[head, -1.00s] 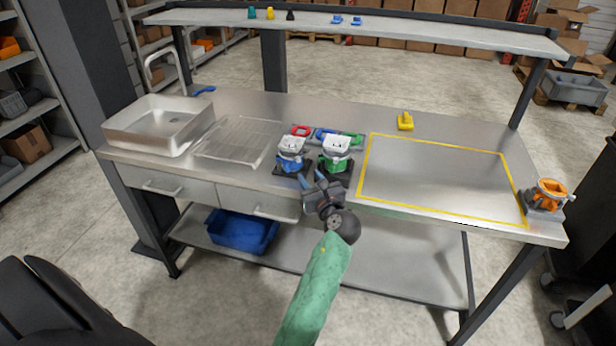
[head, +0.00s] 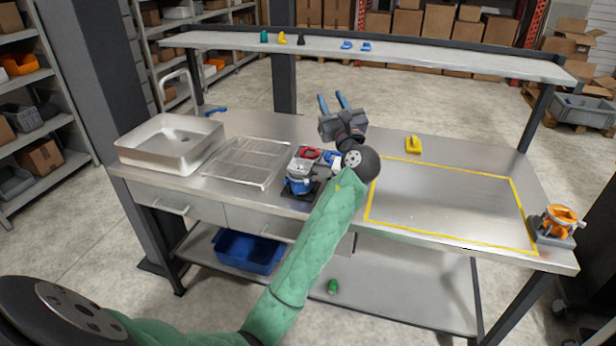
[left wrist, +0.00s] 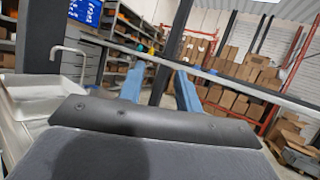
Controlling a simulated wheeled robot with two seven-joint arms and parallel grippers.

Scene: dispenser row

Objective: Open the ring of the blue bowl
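The blue bowl (head: 298,186) sits in a dark stand near the front edge of the bench, with a grey-white ring part (head: 300,168) on top. I cannot tell whether the ring is open or closed. My left gripper (head: 332,103) is raised above the bench, beyond and to the right of the bowl, pointing away from it. Its two blue fingers are apart with nothing between them; they also show spread in the left wrist view (left wrist: 160,88). My left arm hides the area right of the blue bowl, where the green bowl stood. My right gripper is not in view.
A red ring-shaped item (head: 309,153) lies behind the bowl. The sink (head: 150,160) and wire rack (head: 262,172) are left. A yellow item (head: 413,145) and orange bowl (head: 560,220) are right. The yellow-taped area is clear.

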